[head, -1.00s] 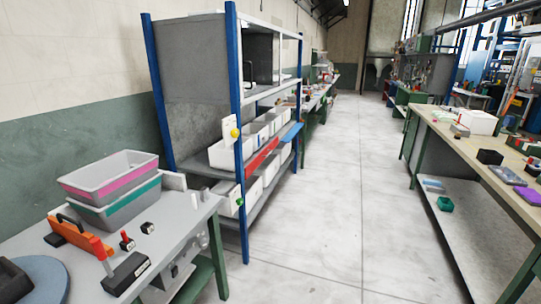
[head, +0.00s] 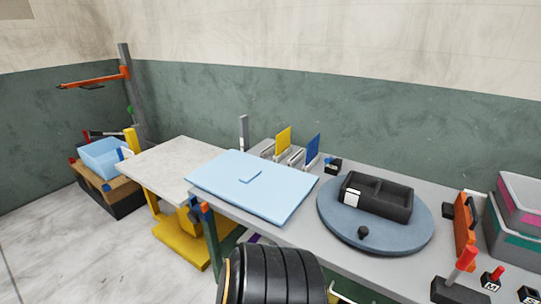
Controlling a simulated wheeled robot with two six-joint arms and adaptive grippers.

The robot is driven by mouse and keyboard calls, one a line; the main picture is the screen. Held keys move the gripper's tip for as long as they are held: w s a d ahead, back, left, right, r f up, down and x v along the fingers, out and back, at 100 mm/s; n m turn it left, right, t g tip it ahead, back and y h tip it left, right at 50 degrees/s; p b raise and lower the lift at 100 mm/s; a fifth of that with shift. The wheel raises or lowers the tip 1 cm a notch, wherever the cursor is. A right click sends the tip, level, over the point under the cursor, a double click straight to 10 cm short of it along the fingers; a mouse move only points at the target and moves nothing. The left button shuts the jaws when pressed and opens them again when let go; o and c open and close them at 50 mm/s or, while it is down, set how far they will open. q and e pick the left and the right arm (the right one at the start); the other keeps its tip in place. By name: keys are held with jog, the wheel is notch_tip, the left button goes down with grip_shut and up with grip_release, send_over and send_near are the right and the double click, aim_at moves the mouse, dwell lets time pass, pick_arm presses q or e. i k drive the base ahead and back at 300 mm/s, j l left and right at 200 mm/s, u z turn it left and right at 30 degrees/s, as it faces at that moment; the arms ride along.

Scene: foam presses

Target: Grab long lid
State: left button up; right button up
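A light blue flat rectangular panel (head: 252,186) with a small raised mark or handle near its middle lies on the left end of the grey workbench (head: 385,270). It reaches to the bench's left edge, beside a pale-topped table. I cannot tell whether this panel is the long lid, and no other clear lid shows. Neither of my grippers is in view.
A blue-grey round turntable (head: 335,220) holds a black compartment tray (head: 377,196). Right of it are an orange clamp (head: 464,228), red-knobbed devices (head: 462,265) and stacked grey bins (head: 520,205). A yellow-based lift table (head: 172,160) stands left. Open floor lies front left.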

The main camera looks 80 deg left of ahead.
aim_at(272, 192)
jog(key=u, duration=3.3)
